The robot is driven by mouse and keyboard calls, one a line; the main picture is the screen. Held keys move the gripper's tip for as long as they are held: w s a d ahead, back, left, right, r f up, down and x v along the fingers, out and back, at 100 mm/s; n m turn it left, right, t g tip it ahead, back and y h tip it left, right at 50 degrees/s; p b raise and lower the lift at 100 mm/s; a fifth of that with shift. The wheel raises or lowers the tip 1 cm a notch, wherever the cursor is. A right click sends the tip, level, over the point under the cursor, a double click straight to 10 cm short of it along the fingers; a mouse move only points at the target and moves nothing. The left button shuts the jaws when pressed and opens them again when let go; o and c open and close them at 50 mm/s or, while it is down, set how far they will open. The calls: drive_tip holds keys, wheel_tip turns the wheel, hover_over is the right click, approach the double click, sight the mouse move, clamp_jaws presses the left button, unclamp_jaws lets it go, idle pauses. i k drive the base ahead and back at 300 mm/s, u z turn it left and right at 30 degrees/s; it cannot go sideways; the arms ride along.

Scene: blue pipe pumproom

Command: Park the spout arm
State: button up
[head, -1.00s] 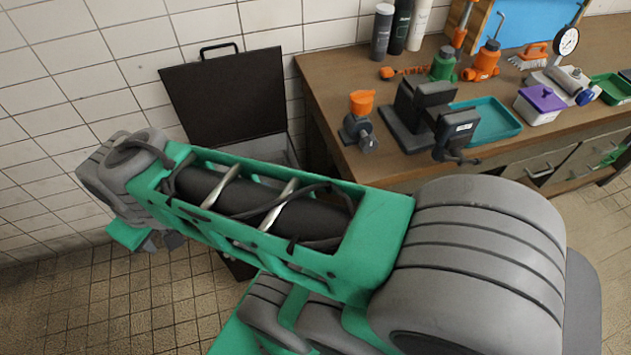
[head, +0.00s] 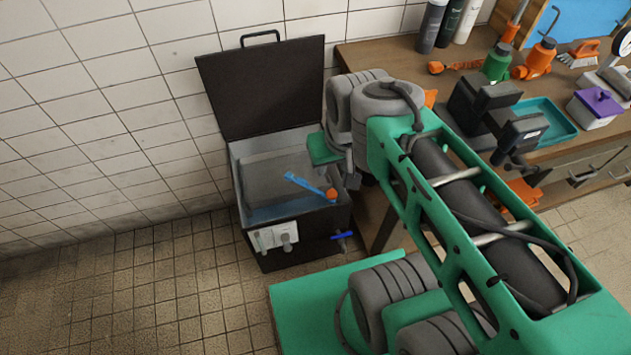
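A blue bar with an orange end (head: 308,186), which looks like the spout arm, lies slantwise across the open top of a dark box (head: 290,228). The box's dark lid (head: 263,88) is raised against the tiled wall. A blue lever (head: 342,235) and a pale fitting (head: 272,237) are on the box's front. My gripper (head: 346,172) hangs beneath my wrist at the box's right side, above and right of the orange end. Its fingers are mostly hidden, so I cannot tell whether it is open. No contact with the bar shows.
A wooden workbench (head: 392,56) stands right of the box. It carries dark and grey bottles (head: 449,22), green (head: 497,62) and orange (head: 540,57) jacks, a teal tray (head: 549,122) and a purple-lidded tub (head: 597,104). Tiled floor (head: 150,290) is clear on the left.

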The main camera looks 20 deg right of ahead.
sight(289, 176)
drive_tip(key=k, duration=0.5)
drive_tip(key=u, duration=1.7)
drive_tip(key=i, duration=0.85)
drive_tip(key=z, duration=1.6)
drive_tip(key=i, duration=0.5)
